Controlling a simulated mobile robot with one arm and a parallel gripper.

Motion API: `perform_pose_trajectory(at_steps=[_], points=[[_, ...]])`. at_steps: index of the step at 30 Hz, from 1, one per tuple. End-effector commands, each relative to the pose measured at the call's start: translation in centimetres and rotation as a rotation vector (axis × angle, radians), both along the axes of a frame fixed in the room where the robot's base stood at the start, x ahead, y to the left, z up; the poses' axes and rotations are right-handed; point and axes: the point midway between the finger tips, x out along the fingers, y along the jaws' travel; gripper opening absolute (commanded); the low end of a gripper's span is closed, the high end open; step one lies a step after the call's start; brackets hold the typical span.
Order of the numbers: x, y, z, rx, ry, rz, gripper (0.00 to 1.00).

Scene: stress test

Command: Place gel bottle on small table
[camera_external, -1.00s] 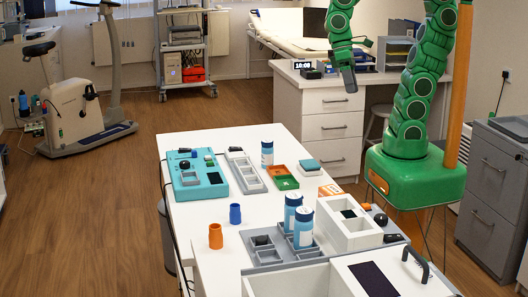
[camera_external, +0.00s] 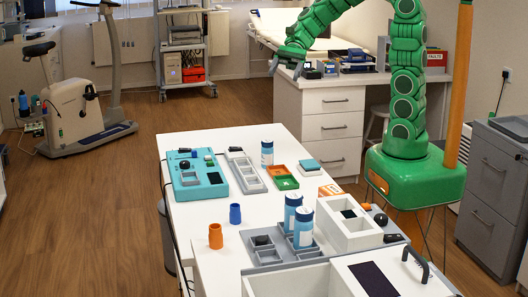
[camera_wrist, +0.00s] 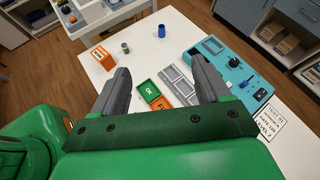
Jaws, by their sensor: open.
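Three blue-and-white bottles show in the external view, and I cannot tell which is the gel bottle. One bottle (camera_external: 267,153) stands upright at the back of the white table (camera_external: 215,215). Two more, a bottle (camera_external: 292,212) and a front bottle (camera_external: 303,227), stand upright close together at the grey compartment tray (camera_external: 268,256). My gripper (camera_external: 286,66) is in the air beyond and above the table's far end, apart from all the bottles. In the wrist view my gripper (camera_wrist: 160,82) has its fingers spread, with nothing held between them.
A teal panel box (camera_external: 200,178), a grey tray (camera_external: 246,172) and an orange-green tray (camera_external: 283,177) occupy the far part of the table. A blue cup (camera_external: 235,213) and an orange cup (camera_external: 215,236) stand left. A white divided box (camera_external: 350,218) stands right. Bare tabletop lies between.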

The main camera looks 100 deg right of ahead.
Motion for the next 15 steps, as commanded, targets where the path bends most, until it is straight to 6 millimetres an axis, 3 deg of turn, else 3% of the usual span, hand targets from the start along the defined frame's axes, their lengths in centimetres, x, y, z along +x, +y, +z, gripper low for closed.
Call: perform_pose_trajectory(at_steps=[8, 15], points=[[1.0, -6.2, 0.0, 0.169, 0.037, -0.229, 0.76], [1.0, -6.0, -4.9, 0.175, 0.041, -0.226, 0.76]])
